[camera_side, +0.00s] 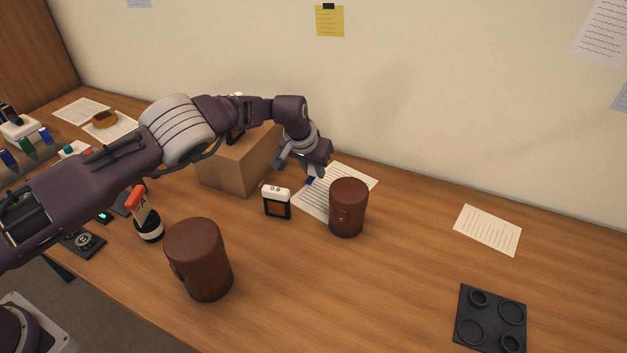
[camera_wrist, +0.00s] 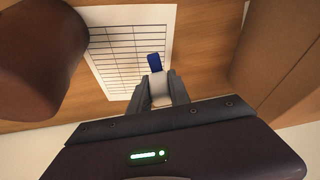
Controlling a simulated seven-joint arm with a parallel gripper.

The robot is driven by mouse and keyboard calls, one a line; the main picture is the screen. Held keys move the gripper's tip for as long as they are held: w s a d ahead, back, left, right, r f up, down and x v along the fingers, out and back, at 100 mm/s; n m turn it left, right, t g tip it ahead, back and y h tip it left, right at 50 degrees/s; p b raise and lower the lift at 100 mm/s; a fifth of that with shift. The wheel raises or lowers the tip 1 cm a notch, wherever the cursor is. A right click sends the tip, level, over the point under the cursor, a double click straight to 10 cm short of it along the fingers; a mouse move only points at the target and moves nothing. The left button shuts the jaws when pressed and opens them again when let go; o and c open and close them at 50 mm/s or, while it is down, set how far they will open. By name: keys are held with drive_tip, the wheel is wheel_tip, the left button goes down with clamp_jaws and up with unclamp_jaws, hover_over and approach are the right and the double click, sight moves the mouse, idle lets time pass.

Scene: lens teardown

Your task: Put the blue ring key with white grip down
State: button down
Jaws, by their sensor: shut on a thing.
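The blue ring key with white grip (camera_wrist: 155,64) shows in the wrist view. Its blue end points away from my gripper (camera_wrist: 161,92), and the white grip is between the two fingers. In the side view my gripper (camera_side: 309,168) is low over the desk, between the wooden box and the smaller brown case. A small blue bit of the key (camera_side: 310,181) shows below it, over or on the printed sheet (camera_side: 340,176). I cannot tell whether the key touches the sheet.
A brown case (camera_side: 348,207) stands right of my gripper, a larger one (camera_side: 200,260) nearer the front. A wooden box (camera_side: 233,165) stands left. A small block marked 0.6 (camera_side: 276,202) stands close by. A black tray (camera_side: 490,320) lies front right. The right desk is mostly clear.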

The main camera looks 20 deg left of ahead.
sight(312, 175)
wheel_tip(312, 175, down, 4)
drive_tip(key=shift+r, duration=0.2)
drive_tip(key=c, duration=1.2)
unclamp_jaws()
drive_tip(key=s+a+r, duration=0.2)
drive_tip(key=s+r, duration=0.2)
drive_tip(key=r, duration=0.4)
drive_tip(key=s+a+r+n+h, duration=0.1)
drive_tip(key=s+r, duration=0.3)
drive_tip(key=r, duration=0.5)
drive_tip(key=s+a+r, duration=0.2)
drive_tip(key=s+r, duration=0.2)
drive_tip(key=r, duration=0.4)
drive_tip(key=s+a+r+h, duration=0.1)
drive_tip(key=s+a+r, duration=0.1)
drive_tip(key=s+r, duration=0.35)
drive_tip(key=s+a+r, duration=0.1)
drive_tip(key=s+r, duration=0.2)
drive_tip(key=s, duration=0.5)
drive_tip(key=s+a+y, duration=0.1)
drive_tip(key=s+a, duration=0.1)
drive_tip(key=s, duration=0.9)
drive_tip(key=s+a+f+m+y, duration=0.1)
drive_tip(key=s+a, duration=0.1)
drive_tip(key=s, duration=1)
drive_tip(key=shift+s+a+f+t, duration=0.2)
drive_tip(key=shift+t, duration=0.2)
